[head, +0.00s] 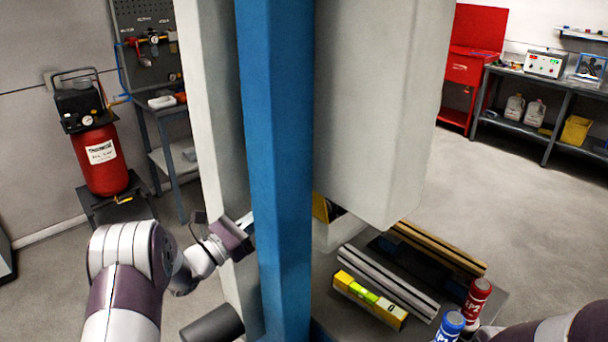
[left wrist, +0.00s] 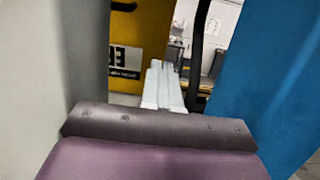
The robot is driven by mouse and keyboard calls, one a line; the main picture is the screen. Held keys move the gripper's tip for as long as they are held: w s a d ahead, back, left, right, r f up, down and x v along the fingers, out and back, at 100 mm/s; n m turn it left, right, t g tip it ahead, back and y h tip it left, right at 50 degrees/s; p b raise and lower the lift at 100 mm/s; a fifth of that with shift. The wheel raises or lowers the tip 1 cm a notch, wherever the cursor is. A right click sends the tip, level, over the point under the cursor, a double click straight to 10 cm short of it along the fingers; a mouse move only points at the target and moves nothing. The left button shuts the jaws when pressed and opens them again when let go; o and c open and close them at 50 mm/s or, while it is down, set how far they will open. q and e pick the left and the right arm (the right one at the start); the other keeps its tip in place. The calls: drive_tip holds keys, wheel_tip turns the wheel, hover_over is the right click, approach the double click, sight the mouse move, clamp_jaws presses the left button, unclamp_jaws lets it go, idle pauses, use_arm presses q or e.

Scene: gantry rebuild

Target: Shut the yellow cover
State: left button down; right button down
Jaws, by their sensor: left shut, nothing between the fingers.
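The yellow cover (left wrist: 138,45) shows in the left wrist view as an upright yellow panel with a black-and-white label and a dark handle-like bar near its top. In the head view only a sliver of yellow (head: 319,208) shows between the blue post and the grey housing; the rest is hidden. My left gripper (head: 249,220) is at the pale column, left of the blue post, its tips partly hidden. In the left wrist view its fingers (left wrist: 163,82) are shut and empty, pointing forward beside the panel's right edge. Whether they touch it I cannot tell. My right gripper is out of view.
The blue post (head: 270,170) and pale column (head: 208,110) flank my left gripper closely. A grey housing (head: 385,100) hangs right of the post. Below it, a dark bench holds rails (head: 388,280), a yellow level (head: 370,299), a red can (head: 476,300) and a blue can (head: 450,325).

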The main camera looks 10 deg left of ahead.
use_arm(q)
drive_tip(key=p+x, duration=0.4)
drive_tip(key=x, duration=0.9)
drive_tip(key=shift+p, duration=0.4)
drive_tip(key=shift+w, duration=0.1)
